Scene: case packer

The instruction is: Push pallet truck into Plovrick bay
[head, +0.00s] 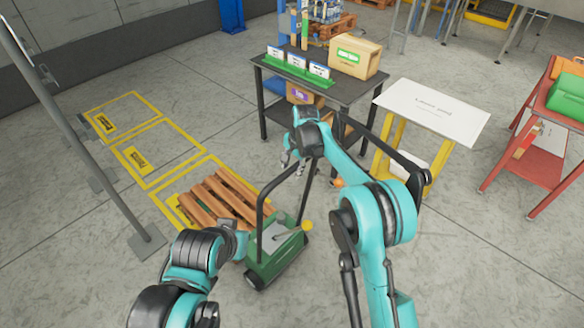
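The green pallet truck (277,252) stands low in the middle, with a black hoop handle (259,222) rising from it. A brown slatted wooden pallet (218,199) sits at its far left side, over the nearest yellow-outlined floor bay (168,206). Two more outlined bays with yellow labels run away from it, the middle one (138,160) and the far one (104,122); I cannot read their names. My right gripper (292,163) hangs by the top of the handle, fingers seemingly apart; contact is unclear. My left gripper (239,240) is beside the truck's left side, its fingers mostly hidden.
A dark table (345,90) with a cardboard box (356,56) and a green rack stands behind the truck. A white-topped yellow stand (432,108) and a red cart (528,155) are at the right. A grey post (90,150) stands left of the bays. Floor beyond the bays is clear.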

